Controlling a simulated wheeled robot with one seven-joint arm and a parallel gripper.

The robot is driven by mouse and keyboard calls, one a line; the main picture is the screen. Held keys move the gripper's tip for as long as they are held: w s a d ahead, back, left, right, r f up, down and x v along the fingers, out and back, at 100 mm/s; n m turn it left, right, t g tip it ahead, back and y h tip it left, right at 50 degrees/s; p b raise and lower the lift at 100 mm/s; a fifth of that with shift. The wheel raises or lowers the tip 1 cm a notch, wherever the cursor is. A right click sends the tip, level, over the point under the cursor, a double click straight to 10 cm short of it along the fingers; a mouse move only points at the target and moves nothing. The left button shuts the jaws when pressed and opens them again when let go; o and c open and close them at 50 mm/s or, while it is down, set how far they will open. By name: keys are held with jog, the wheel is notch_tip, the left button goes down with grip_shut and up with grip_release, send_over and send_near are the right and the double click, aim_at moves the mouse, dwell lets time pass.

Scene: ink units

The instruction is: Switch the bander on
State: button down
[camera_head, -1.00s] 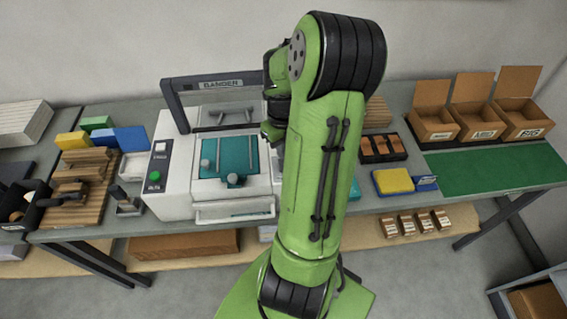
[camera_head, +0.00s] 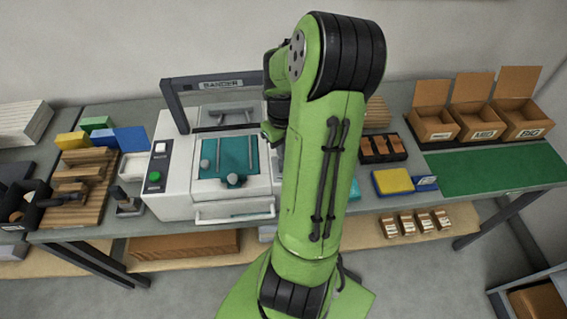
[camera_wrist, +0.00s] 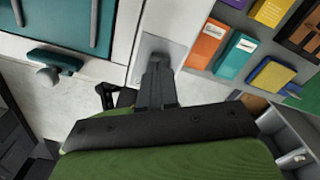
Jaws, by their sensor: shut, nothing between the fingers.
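The bander (camera_head: 182,185) is a white machine on the table, left of my arm in the head view, with a teal top plate (camera_head: 230,155) and a dark arch labelled BANDER (camera_head: 222,84). Its left panel carries a white button (camera_head: 160,147) and a round green button (camera_head: 154,177). My gripper (camera_wrist: 157,64) is shut and empty in the wrist view. Its fingertips are in front of a grey plate (camera_wrist: 168,45) on a white face of the machine; I cannot tell whether they touch. In the head view my arm hides the fingertips and the machine's right side.
Right of my arm are a yellow block (camera_head: 393,181), a black tray of brown pieces (camera_head: 382,149), a green mat (camera_head: 490,168) and open cardboard boxes (camera_head: 433,123). A shelf (camera_head: 130,262) with small boxes runs below.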

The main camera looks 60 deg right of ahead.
notch_tip(320, 180, down, 3)
jog(key=b, duration=0.2)
jog(key=shift+a+b, duration=0.1)
jog(key=shift+b, duration=0.2)
jog(key=shift+s+a, duration=0.2)
jog(key=shift+s, duration=0.05)
jog(key=shift+r+p, duration=0.3)
jog(key=r+p, duration=0.2)
jog(key=r, duration=0.1)
jog(key=r+p, duration=0.3)
jog(key=r, duration=0.1)
jog(key=shift+w+d+p, duration=0.2)
jog(key=shift+p, duration=0.1)
jog(key=shift+w+d+f, duration=0.1)
jog(key=shift+f, duration=0.1)
